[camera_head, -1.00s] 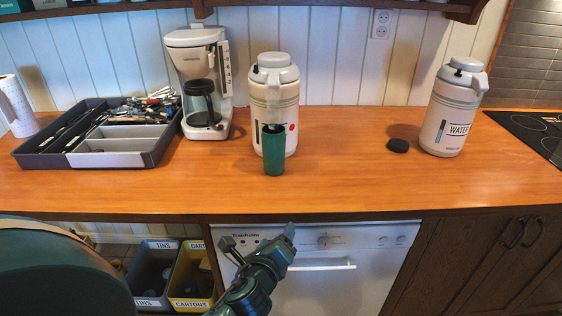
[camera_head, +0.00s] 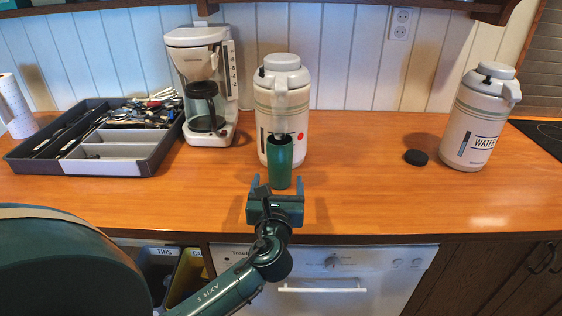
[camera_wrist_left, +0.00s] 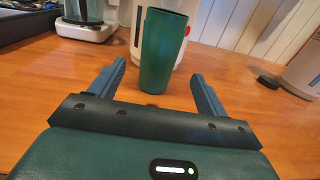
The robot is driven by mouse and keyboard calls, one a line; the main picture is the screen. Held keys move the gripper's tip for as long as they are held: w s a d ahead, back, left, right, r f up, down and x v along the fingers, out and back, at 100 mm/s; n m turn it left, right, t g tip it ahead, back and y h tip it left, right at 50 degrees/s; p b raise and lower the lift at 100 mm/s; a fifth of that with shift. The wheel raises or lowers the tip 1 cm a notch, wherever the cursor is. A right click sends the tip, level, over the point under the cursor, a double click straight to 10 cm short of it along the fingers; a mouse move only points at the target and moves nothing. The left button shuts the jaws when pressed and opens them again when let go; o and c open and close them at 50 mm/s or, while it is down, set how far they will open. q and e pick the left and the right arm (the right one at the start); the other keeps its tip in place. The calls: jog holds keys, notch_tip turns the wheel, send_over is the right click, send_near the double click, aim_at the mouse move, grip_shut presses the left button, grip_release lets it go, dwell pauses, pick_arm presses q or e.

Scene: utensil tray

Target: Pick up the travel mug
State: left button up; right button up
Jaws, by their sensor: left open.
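The travel mug is a green, open-topped cylinder (camera_head: 280,163) standing upright on the counter, in front of a white pump flask. It also shows in the left wrist view (camera_wrist_left: 160,52), just beyond the fingers. My left gripper (camera_head: 277,186) is open and empty, in front of the mug with its fingers pointing toward it. In the left wrist view the two fingers (camera_wrist_left: 158,85) lie to either side of the mug's line, and the mug stands apart from them. My right gripper is not in view.
The white pump flask (camera_head: 291,100) stands close behind the mug. A coffee maker (camera_head: 211,128) and a grey utensil tray (camera_head: 101,167) are at left. A black lid (camera_head: 416,157) and a flask marked WATER (camera_head: 465,145) are at right. The counter between is clear.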

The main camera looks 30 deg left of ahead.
aim_at(280, 154)
pick_arm(q)
jog(key=x, duration=1.1)
jog(key=shift+w+a+r, duration=0.15)
jog(key=shift+w, duration=0.15)
jog(key=shift+c, duration=0.4)
jog(key=c, duration=1.4)
jog(key=shift+r, duration=0.1)
